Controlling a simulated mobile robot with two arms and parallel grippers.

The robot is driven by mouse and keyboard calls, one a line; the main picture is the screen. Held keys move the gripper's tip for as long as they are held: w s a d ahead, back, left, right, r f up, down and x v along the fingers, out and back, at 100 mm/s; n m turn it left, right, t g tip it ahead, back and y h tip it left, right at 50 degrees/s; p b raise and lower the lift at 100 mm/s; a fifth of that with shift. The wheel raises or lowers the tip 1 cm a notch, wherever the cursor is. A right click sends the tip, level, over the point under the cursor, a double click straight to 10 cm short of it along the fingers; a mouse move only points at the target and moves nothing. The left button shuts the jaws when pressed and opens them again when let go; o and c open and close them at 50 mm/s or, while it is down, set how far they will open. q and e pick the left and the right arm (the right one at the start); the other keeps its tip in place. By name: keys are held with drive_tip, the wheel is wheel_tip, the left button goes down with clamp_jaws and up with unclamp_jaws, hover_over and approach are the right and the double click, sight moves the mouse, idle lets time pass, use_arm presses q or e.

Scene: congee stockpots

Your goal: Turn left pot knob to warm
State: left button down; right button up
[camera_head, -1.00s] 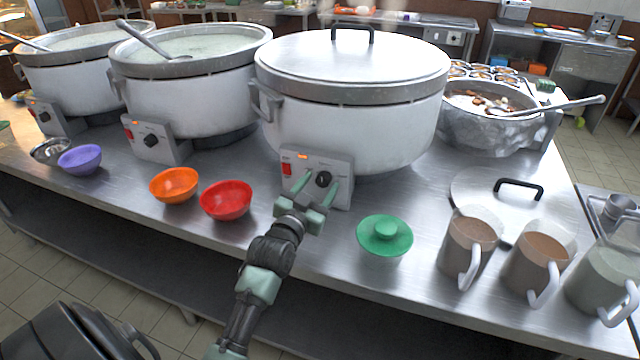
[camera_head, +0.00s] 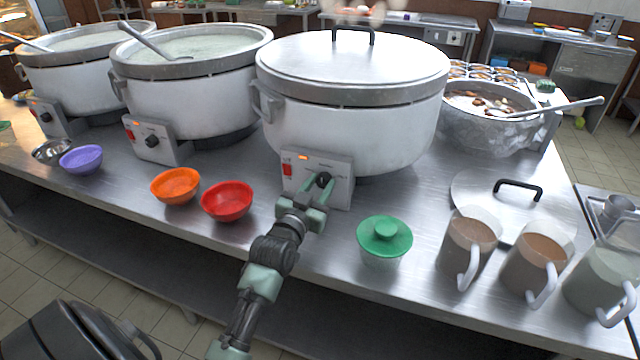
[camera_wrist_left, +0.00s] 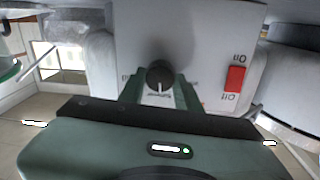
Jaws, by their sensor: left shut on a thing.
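The lidded white pot (camera_head: 350,120) stands at the centre, with a grey control box (camera_head: 342,194) on its front. The box has a black knob (camera_head: 323,178), a red switch (camera_head: 287,168) and an orange light. My left gripper (camera_head: 317,188) is shut on this knob, one finger on each side. In the left wrist view the knob (camera_wrist_left: 160,73) sits between the green fingers, its white mark pointing down the picture; the label by it is too blurred to read. Two open pots (camera_head: 190,95) (camera_head: 70,85) with similar boxes stand further left. My right gripper is not in view.
An orange bowl (camera_head: 175,186), a red bowl (camera_head: 227,201) and a green-lidded container (camera_head: 384,240) stand near the counter's front edge, on both sides of my arm. Jugs (camera_head: 468,245) and a loose lid (camera_head: 485,190) are at the right. A purple bowl (camera_head: 81,159) is at the left.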

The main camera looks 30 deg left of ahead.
use_arm(q)
drive_tip(key=n+p, duration=0.2)
drive_tip(key=n, duration=0.1)
drive_tip(key=shift+r, duration=0.1)
drive_tip(key=n+p, duration=0.1)
drive_tip(key=n, duration=0.2)
drive_tip(key=shift+a, duration=0.1)
drive_tip(key=n+p, duration=0.1)
drive_tip(key=n, duration=0.2)
drive_tip(key=shift+n, duration=0.3)
drive_tip(key=shift+f+n+t+y+p, duration=0.2)
drive_tip(key=shift+n+t+y+p, duration=0.15)
drive_tip(key=shift+n, duration=1.65)
drive_tip(key=c, duration=1)
unclamp_jaws()
